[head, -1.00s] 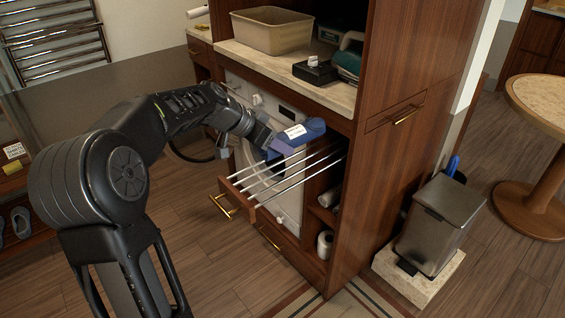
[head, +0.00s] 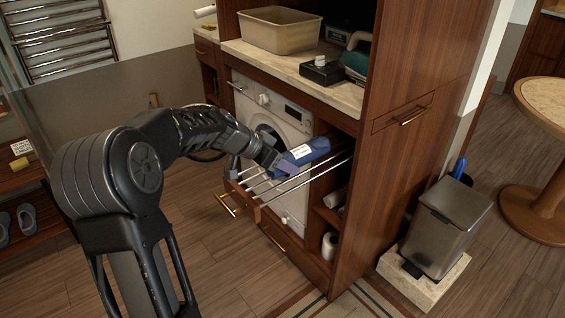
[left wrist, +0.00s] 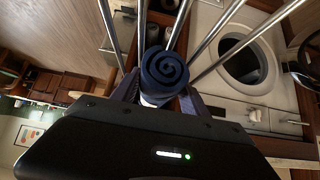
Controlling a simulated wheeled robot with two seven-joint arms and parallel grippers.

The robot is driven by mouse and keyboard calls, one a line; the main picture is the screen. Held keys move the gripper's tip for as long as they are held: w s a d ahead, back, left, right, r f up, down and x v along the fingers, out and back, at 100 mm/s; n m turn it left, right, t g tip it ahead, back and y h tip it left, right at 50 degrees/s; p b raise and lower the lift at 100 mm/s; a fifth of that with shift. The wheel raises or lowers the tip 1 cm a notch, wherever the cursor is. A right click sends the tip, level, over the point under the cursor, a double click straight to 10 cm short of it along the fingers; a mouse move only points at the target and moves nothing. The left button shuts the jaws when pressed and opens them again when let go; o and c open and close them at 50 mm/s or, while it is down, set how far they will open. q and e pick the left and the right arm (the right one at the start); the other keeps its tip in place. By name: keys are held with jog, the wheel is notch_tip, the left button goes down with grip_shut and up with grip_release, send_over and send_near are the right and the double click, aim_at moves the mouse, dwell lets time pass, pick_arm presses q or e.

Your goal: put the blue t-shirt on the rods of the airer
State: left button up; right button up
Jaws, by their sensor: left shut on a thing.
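The blue t-shirt (head: 306,150) is a rolled bundle with a white label band. My left gripper (head: 281,163) is shut on its near end and holds it over the rods of the airer (head: 290,184), which is a pull-out rack of thin metal rods in front of the washing machine. In the left wrist view the roll shows its spiral end (left wrist: 165,70) between the fingers, with rods behind it. I cannot tell whether the roll touches the rods. My right gripper does not show.
The washing machine (head: 268,115) stands behind the airer under a counter holding a beige basin (head: 279,30) and a black box (head: 320,70). A tall wooden cabinet side (head: 370,170) bounds the right. A metal bin (head: 447,222) stands further right. The floor in front is clear.

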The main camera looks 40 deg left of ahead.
pick_arm(q)
jog(key=shift+f, duration=0.1)
jog(key=o, duration=1.5)
jog(key=shift+s+r, duration=0.1)
jog(key=shift+r, duration=0.15)
jog(key=v, duration=1.1)
jog(key=shift+s+r, duration=0.2)
jog(key=shift+s, duration=0.1)
jog(key=shift+a, duration=0.1)
